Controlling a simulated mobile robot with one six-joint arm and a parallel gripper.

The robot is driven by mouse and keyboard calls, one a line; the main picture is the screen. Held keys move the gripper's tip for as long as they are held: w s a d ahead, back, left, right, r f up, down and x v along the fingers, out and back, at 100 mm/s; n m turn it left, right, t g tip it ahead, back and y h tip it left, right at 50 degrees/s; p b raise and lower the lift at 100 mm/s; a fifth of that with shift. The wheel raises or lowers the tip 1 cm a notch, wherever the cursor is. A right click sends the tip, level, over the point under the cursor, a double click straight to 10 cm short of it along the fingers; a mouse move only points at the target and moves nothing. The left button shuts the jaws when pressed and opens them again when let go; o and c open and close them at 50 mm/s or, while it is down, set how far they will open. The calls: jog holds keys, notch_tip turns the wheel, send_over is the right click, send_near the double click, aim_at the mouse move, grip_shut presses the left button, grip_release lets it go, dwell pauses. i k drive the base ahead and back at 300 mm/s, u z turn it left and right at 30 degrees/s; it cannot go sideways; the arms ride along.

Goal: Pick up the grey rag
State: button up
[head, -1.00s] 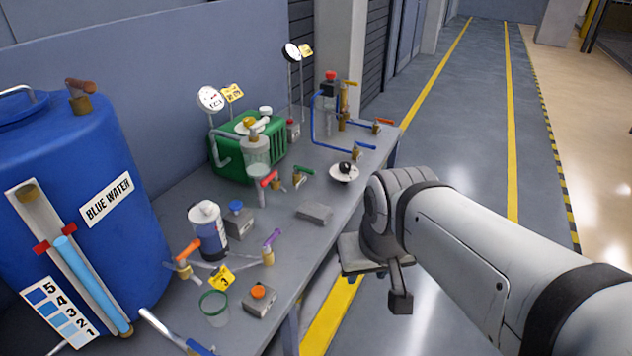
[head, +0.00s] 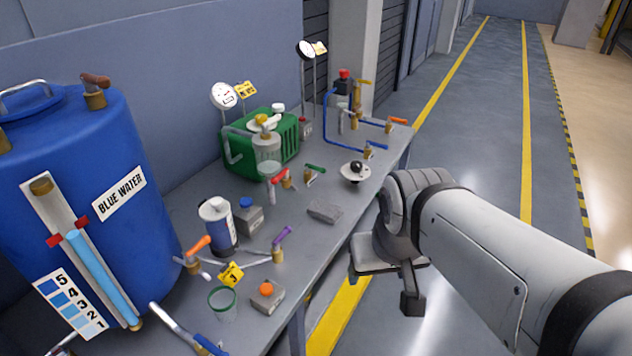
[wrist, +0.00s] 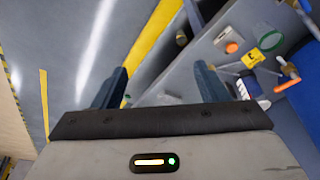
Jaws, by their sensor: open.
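The grey rag (head: 325,210) looks like a small flat folded block lying on the grey bench top, near its front edge and right of the blue-capped grey box. My gripper (head: 386,286) is to the right of the rag and past the bench's front edge, over the floor. In the wrist view its two dark fingers (wrist: 160,88) are spread wide apart. Nothing is held between them. I cannot clearly make out the rag in the wrist view.
The bench (head: 300,240) carries a blue drum (head: 75,200), a green canister (head: 285,150), a blue-and-white bottle (head: 217,225), a purple-handled valve (head: 280,245) and an orange-knobbed box (head: 267,295). A black-knobbed white disc (head: 355,172) lies beyond the rag. The aisle floor right is clear.

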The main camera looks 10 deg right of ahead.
aim_at(330, 212)
jog(key=z, duration=2.15)
jog(key=i, duration=1.85)
jog(key=u, duration=3.25)
jog(key=i, duration=0.8)
jog(key=u, duration=0.05)
